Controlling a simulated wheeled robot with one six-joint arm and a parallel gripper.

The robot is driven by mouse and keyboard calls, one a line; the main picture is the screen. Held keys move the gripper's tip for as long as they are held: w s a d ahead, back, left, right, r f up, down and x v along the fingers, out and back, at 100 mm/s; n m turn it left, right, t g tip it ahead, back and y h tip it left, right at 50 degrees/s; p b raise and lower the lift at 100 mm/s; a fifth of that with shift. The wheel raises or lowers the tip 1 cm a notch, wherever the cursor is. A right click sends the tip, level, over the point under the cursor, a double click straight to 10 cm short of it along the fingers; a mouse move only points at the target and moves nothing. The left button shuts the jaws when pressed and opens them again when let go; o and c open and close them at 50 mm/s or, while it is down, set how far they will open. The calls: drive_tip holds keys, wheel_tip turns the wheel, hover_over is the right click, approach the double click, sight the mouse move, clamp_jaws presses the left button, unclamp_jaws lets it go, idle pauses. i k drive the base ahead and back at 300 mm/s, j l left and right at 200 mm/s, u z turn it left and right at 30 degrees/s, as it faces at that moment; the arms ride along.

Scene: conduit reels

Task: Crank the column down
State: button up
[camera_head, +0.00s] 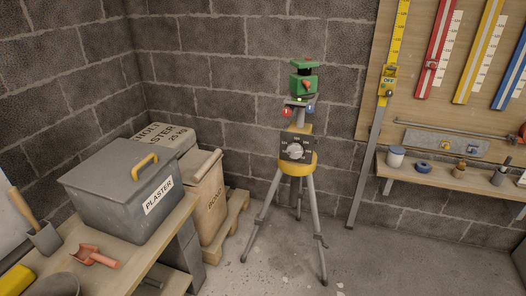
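A tripod (312,210) stands on the floor near the wall, its legs spread. A yellow hub (299,168) joins its legs. A dark plate with a round, marked dial (295,150) sits in front of the hub. Above it the short grey column (300,118) carries a small platform with a red knob (287,112) and a blue knob (310,107) at its sides. I cannot make out a crank handle. My gripper is not in view.
A wooden bench (125,250) at left holds a grey plaster box (125,190), a red scoop (95,256) and a trowel. Sacks (206,200) stand on a pallet beside it. A shelf (450,178) and board with rulers are at right. Floor (400,262) right of the tripod is clear.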

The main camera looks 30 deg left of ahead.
sight(294, 150)
drive_tip(key=u, duration=1.05)
drive_tip(key=i+j, duration=0.1)
drive_tip(key=i, duration=0.4)
drive_tip(key=i+j+z, duration=0.1)
drive_tip(key=i, duration=0.4)
